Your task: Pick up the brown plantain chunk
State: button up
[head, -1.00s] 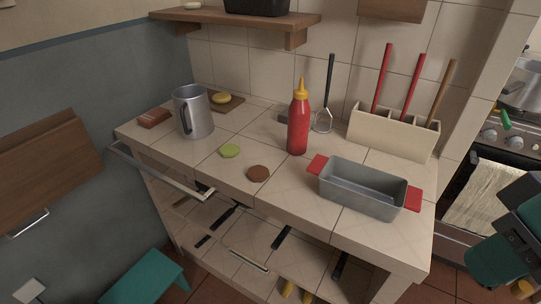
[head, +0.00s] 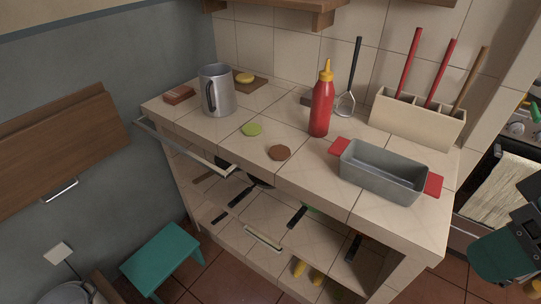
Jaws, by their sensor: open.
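The brown plantain chunk (head: 279,153) appears as a flat, round brown piece. It lies on the tiled counter (head: 240,150) near the front edge, in the middle of the head view. Nothing covers it. Part of my arm, teal and black, shows at the right edge, well apart from the chunk. My gripper's fingertips are not visible in this view.
A green round piece (head: 252,129) lies left of the chunk. A metal mug (head: 217,92), a red sauce bottle (head: 321,108) and a grey loaf pan (head: 383,172) with red handles stand around it. A teal stool (head: 160,255) stands on the floor below.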

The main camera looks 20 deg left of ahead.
aim_at(281, 153)
jog(key=u, duration=0.5)
jog(key=k, duration=1.25)
jog(key=u, duration=1.2)
jog(key=i, duration=1.35)
jog(key=z, duration=0.5)
jog(key=i, duration=0.7)
jog(key=z, duration=0.55)
